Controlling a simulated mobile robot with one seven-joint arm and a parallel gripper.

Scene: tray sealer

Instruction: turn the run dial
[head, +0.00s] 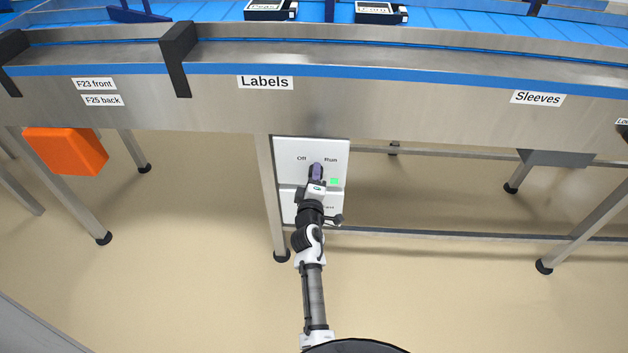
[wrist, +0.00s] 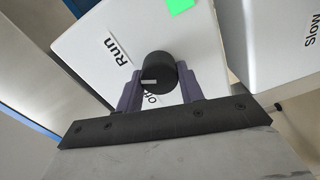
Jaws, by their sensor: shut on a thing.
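The run dial (wrist: 160,70) is a round black knob on a white control box (head: 335,152) under the conveyor. In the wrist view, a short pale mark shows on the dial's side facing the "Run" and "Off" lettering. My gripper (wrist: 159,77) has one purple finger on each side of the dial and is shut on it. In the head view my gripper (head: 316,172) is in front of the box, below and between "Off" and "Run", and hides the dial. A green square (head: 334,181) is on the box; it also shows in the wrist view (wrist: 180,5).
A second white box (head: 288,204) sits just below, partly hidden by my arm. A steel leg (head: 270,200) stands close on the left. The conveyor's steel side (head: 400,115) runs above. An orange box (head: 66,150) is at far left. The floor in front is clear.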

